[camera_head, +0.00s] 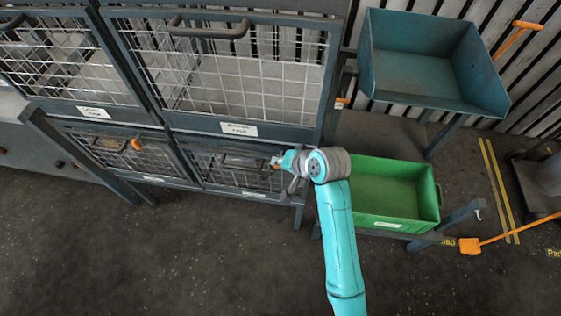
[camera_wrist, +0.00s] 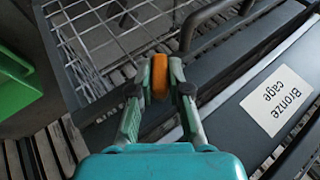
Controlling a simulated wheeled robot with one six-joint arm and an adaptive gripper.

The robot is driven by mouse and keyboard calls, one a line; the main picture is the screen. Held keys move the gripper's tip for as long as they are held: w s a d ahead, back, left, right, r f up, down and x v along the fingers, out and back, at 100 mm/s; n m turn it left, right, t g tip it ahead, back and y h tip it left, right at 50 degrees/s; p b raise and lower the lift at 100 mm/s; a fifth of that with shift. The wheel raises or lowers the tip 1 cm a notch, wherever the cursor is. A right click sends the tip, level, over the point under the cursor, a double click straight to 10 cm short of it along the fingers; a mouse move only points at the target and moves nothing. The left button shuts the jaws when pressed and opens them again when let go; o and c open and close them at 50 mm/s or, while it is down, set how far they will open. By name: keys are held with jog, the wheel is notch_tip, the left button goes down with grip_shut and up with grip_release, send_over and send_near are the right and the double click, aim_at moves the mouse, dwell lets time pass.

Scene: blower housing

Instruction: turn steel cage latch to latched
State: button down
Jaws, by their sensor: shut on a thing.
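My gripper (camera_wrist: 160,78) is shut on an orange latch handle (camera_wrist: 160,70), with one finger on each side of it. In the head view my gripper (camera_head: 281,162) is at the right end of the lower right cage (camera_head: 222,178), and a bit of orange shows at its tips. The wrist view shows wire mesh beyond the handle and a label reading "Bronze cage" (camera_wrist: 277,100) on a bar to the right. In the head view a label (camera_head: 240,128) is on the bar above my gripper. The lower cage's own label (camera_head: 253,195) is too small to read.
A green bin (camera_head: 428,200) stands just right of my gripper. A blue-grey tray (camera_head: 430,75) is behind it. Another orange latch (camera_head: 136,144) is on the lower left cage. Grey door handles (camera_head: 208,30) stick out from the cages. The floor in front is clear.

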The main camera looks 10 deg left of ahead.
jog(key=h, duration=0.3)
jog(key=shift+a+n, duration=0.1)
jog(key=shift+n, duration=0.3)
jog(key=shift+n+g+h, duration=0.3)
jog(key=shift+h, duration=1.5)
jog(key=c, duration=1.1)
grip_release()
jog(key=v, duration=0.7)
jog(key=shift+s+r, duration=0.15)
jog(key=shift+r, duration=0.05)
